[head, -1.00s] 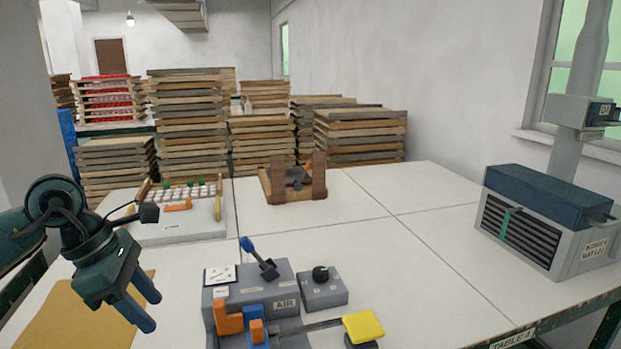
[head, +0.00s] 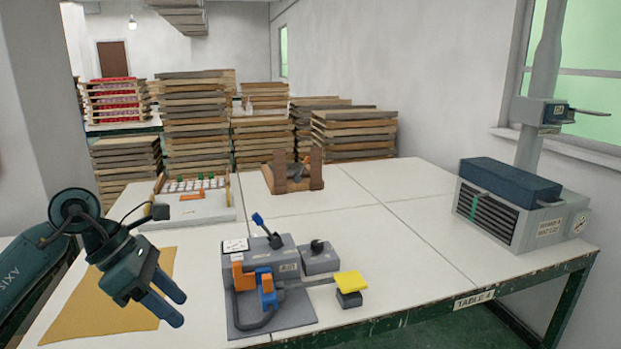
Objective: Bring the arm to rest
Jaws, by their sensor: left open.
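My left gripper (head: 172,302) is at the lower left of the head view, dark teal with two blue fingers. It is open and empty, held above the tan sheet (head: 95,318) at the table's left side. The fingers point down and to the right, apart from the grey fixture. My right gripper is out of view.
The white table (head: 380,245) carries a grey fixture (head: 245,308) with orange and blue clamps and a yellow pad (head: 351,283). Behind are a white tray rig (head: 190,209) and a wooden stand (head: 275,180). A grey machine (head: 515,225) stands at right. Stacked trays (head: 355,135) lie beyond.

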